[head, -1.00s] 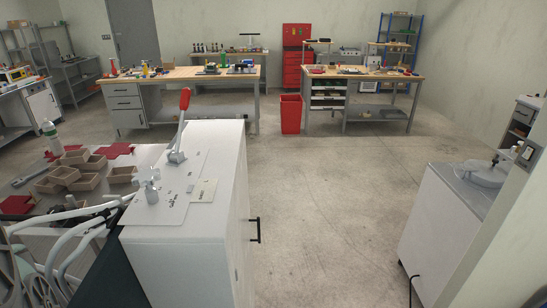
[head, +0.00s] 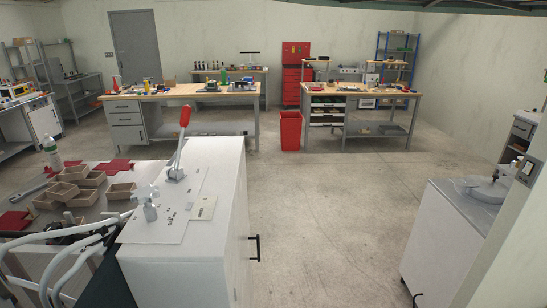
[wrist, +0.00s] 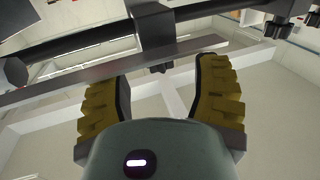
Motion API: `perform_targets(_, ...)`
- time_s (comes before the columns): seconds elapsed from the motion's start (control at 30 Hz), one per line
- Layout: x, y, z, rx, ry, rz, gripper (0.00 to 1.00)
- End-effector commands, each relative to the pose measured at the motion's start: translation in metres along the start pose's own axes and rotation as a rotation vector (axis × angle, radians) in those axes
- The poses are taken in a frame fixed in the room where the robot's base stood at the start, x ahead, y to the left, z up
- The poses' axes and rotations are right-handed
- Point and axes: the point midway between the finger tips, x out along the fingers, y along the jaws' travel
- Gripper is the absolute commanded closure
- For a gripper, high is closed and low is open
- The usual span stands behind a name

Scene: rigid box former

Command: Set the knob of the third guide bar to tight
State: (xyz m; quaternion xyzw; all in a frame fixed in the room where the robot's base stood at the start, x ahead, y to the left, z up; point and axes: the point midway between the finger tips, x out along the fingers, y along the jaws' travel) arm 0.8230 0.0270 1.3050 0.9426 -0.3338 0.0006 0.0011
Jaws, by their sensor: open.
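My gripper (wrist: 165,88) shows in the wrist view, open, with its two yellow ribbed pads apart and nothing held between them. Just beyond the pads, a grey flat bar (wrist: 60,88) and a dark bar (wrist: 75,42) cross the view. A dark block (wrist: 152,22) sits across them, with a small dark knob-like end (wrist: 160,68) below it, roughly in line with the gap. Another dark knob-like part (wrist: 278,27) is at upper right. I cannot tell which belongs to the third guide bar, or any knob's setting. The head view does not clearly show the guide bars.
A second white cabinet (head: 440,240) is at right. Open floor (head: 330,220) lies between, with a red bin (head: 290,131) beyond.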

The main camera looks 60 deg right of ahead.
Motion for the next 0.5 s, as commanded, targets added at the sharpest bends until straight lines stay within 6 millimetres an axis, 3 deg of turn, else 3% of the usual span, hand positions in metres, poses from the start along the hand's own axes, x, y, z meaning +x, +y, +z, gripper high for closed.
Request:
perform_targets(0.23, 0.025, -0.001, 0.004, 0.002, 0.001, -0.001, 0.37)
perform_targets(0.5, 0.037, 0.000, 0.001, 0.003, 0.000, 0.001, 0.37)
